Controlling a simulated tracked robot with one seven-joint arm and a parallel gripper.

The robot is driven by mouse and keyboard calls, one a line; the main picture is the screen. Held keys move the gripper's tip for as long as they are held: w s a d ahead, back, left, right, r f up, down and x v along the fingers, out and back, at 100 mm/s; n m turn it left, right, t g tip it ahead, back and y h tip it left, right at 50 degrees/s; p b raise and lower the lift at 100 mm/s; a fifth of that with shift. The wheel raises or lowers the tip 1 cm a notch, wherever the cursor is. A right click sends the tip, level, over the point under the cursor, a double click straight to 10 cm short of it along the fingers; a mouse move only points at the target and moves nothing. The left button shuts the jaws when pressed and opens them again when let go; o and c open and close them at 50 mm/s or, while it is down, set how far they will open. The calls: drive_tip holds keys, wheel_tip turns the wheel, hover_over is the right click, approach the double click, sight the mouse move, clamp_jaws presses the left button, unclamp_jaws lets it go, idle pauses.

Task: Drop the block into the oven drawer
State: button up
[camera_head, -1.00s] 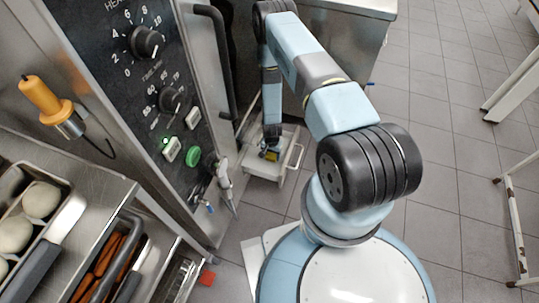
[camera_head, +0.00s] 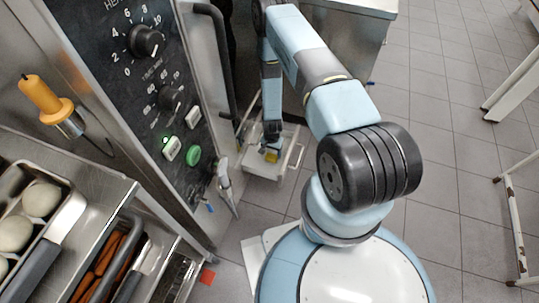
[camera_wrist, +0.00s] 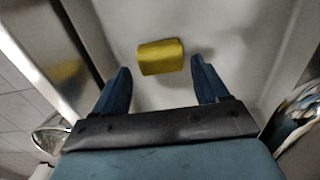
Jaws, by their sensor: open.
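The yellow block (camera_wrist: 161,57) lies on the pale floor of the drawer (camera_wrist: 235,30) in the wrist view, just beyond my fingertips. My gripper (camera_wrist: 158,75) is open, with its two blue fingers apart and nothing held between them. In the head view the block (camera_head: 271,156) shows as a small yellow patch just below my gripper (camera_head: 271,143), inside the pulled-out drawer (camera_head: 262,172) low at the oven's foot. The gap between fingertips and block is hard to judge.
The oven's control panel (camera_head: 150,80) with knobs stands left of the drawer. A steel shelf with pans (camera_head: 60,225) is at the lower left.

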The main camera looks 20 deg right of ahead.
wheel_tip(320, 180, up, 11)
drive_tip(key=shift+f, duration=0.15)
idle(0.4)
drive_tip(key=w+r+n+t, duration=0.1)
drive_tip(key=w+r, duration=0.2)
drive_tip(key=r, duration=0.7)
drive_tip(key=w+r, duration=0.4)
drive_tip(key=r, duration=0.5)
wheel_tip(320, 180, up, 34)
drive_tip(key=n+t, duration=0.2)
drive_tip(key=n, duration=0.1)
hover_over(272, 157)
drive_tip(key=s+r+n+t, duration=0.1)
drive_tip(key=s+r, duration=0.7)
drive_tip(key=s, duration=0.4)
drive_tip(key=s+d+r+n+t, duration=0.1)
drive_tip(key=s+r+n, duration=0.1)
drive_tip(key=s+r, duration=0.7)
drive_tip(key=s, duration=0.3)
drive_tip(key=shift+d+t, duration=0.25)
drive_tip(key=shift+t, duration=0.05)
